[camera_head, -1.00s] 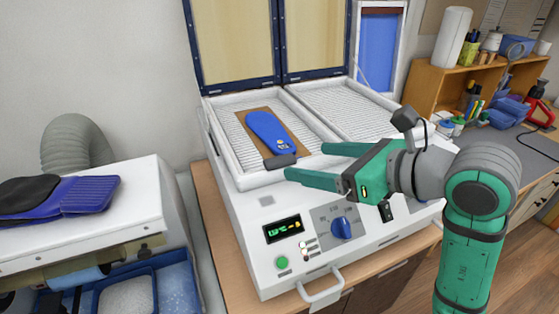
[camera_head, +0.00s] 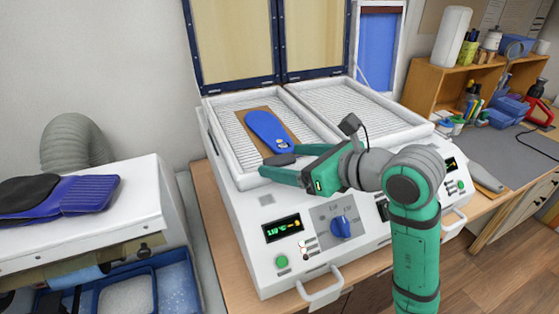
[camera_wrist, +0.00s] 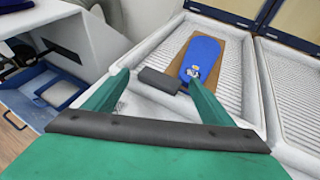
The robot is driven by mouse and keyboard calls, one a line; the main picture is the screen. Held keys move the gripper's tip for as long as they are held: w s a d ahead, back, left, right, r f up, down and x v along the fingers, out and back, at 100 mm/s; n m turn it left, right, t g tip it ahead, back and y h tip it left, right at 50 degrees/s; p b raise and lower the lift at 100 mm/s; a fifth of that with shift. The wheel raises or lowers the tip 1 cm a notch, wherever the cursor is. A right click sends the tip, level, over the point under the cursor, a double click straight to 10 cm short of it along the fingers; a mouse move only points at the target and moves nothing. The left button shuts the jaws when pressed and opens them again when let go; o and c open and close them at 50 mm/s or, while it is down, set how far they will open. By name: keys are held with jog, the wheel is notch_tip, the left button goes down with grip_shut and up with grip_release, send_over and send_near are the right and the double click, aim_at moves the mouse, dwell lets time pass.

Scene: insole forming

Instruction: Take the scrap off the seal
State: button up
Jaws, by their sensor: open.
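The scrap is a small dark grey block (camera_head: 278,160) that lies across the front white rim, the seal (camera_head: 240,174), of the left bed. In the wrist view the scrap (camera_wrist: 159,80) shows ahead of and between my fingertips. My gripper (camera_head: 280,162) is open, with its two green fingers on either side of the scrap; I cannot tell whether they touch it. In the wrist view my gripper's fingers (camera_wrist: 157,80) spread wide, the right one close to the scrap's right end. A blue insole (camera_head: 267,130) lies on a brown board (camera_head: 244,122) just behind the scrap.
The white machine (camera_head: 270,215) has a raised lid (camera_head: 235,45) behind the beds and a ribbed right bed (camera_head: 345,105), which is empty. A bench with dark insoles (camera_head: 80,195) stands left. A shelf (camera_head: 425,80) and grey worktop stand right.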

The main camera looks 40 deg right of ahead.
jog(key=c, duration=1.1)
jog(key=shift+c, duration=0.4)
jog(key=shift+r, duration=0.1)
